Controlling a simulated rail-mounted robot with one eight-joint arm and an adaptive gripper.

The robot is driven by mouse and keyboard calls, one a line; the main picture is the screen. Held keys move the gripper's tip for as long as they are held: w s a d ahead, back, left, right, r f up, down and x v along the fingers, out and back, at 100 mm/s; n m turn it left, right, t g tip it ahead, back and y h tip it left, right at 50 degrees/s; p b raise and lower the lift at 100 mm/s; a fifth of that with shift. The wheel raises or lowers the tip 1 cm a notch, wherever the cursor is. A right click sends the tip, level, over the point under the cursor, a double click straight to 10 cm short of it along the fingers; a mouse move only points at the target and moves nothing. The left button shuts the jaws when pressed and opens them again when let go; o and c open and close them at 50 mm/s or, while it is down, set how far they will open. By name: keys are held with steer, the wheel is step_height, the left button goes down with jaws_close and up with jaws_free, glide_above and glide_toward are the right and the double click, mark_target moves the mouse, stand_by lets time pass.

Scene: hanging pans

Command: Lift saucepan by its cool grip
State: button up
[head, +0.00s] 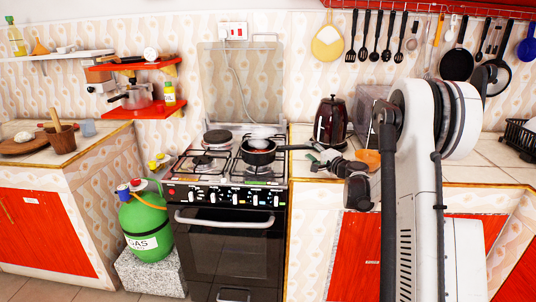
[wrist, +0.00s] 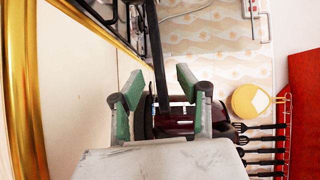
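A black saucepan (head: 258,156) sits on the front right burner of the stove, its dark handle (head: 296,148) pointing right. Something pale shows over the pan's top. My gripper (head: 316,158) is at the handle's right end in the head view. In the wrist view, the green-padded fingers of my gripper (wrist: 158,88) are spread wide. The dark handle (wrist: 156,50) runs down the picture into the gap between them, with space visible on both sides. The pan's bowl is mostly out of the wrist view. I cannot tell the height of the fingers relative to the handle.
A dark red kettle (head: 331,122) stands on the counter just behind my gripper; it also shows beyond the fingers in the wrist view (wrist: 180,118). The black stove (head: 224,230) is left of the counter. Utensils and pans hang on the wall above. A green gas bottle (head: 147,226) stands left.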

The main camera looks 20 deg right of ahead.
mark_target(304, 148)
steer(key=shift+b+x, duration=0.3)
steer(key=shift+x, duration=2.4)
steer(key=shift+s, duration=0.1)
jaws_close()
